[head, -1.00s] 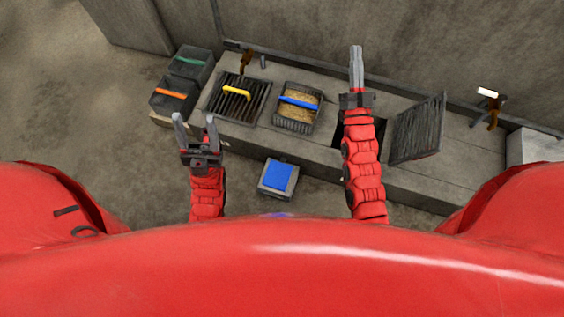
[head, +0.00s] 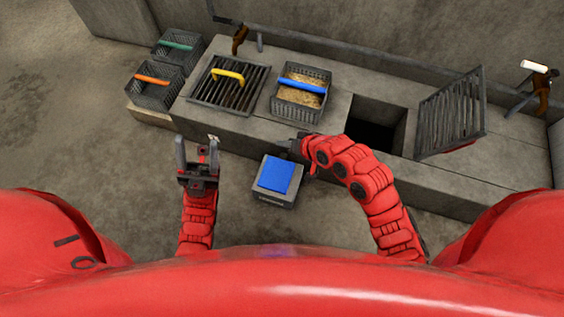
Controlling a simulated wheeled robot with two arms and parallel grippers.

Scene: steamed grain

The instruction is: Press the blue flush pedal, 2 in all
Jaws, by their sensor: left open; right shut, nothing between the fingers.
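The blue flush pedal (head: 275,174) sits on a grey box (head: 272,201) on the floor in front of the counter. My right gripper (head: 282,146) is shut and empty, just beyond the pedal's far right edge in the picture. The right arm bends in from the right, and its wrist partly hides the gripper.
The counter (head: 359,97) holds a grate with a yellow handle (head: 228,74) and a grain basket with a blue handle (head: 302,85). An open pit (head: 372,132) lies beside a raised grate (head: 450,113). Baskets with green (head: 176,45) and orange (head: 152,79) handles stand left.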

